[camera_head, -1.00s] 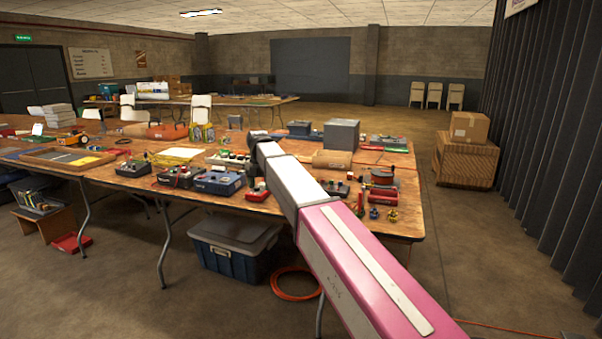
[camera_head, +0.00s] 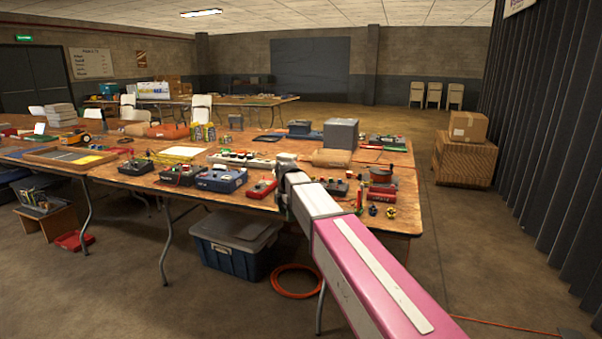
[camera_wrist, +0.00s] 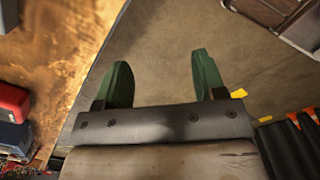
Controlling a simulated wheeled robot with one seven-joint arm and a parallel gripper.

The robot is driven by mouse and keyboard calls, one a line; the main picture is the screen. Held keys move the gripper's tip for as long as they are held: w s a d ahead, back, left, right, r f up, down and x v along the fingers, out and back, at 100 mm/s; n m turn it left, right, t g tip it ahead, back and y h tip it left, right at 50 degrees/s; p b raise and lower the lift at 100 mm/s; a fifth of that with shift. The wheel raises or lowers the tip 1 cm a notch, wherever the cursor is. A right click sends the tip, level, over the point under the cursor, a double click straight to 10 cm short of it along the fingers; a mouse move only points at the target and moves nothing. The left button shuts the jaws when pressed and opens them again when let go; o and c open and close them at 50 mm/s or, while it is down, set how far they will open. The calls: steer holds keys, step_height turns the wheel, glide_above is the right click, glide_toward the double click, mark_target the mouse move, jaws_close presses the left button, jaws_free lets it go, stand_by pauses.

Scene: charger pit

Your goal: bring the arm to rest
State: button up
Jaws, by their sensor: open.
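My gripper (camera_wrist: 160,80) shows in the wrist view with its two green fingers spread apart and nothing between them. Beyond the fingers is bare concrete floor, with the wooden table (camera_wrist: 50,60) to the left. In the head view my pink and white arm reaches forward from the lower right, and its dark end is at the front edge of the table (camera_head: 135,183). The fingers cannot be made out in the head view.
The table carries a blue charger box (camera_head: 220,179), a red box (camera_head: 262,188), a grey box (camera_head: 341,133) and a red spool device (camera_head: 382,182). A lidded bin (camera_head: 234,246) and an orange cable (camera_head: 297,283) lie below. A cardboard box (camera_head: 468,127) tops a wicker crate (camera_head: 463,162).

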steer(key=s+d+f+m, duration=2)
steer(key=s+d+m, duration=0.2)
steer(key=d+m, duration=0.2)
steer(key=shift+s+d, duration=0.15)
steer(key=shift+s, duration=0.25)
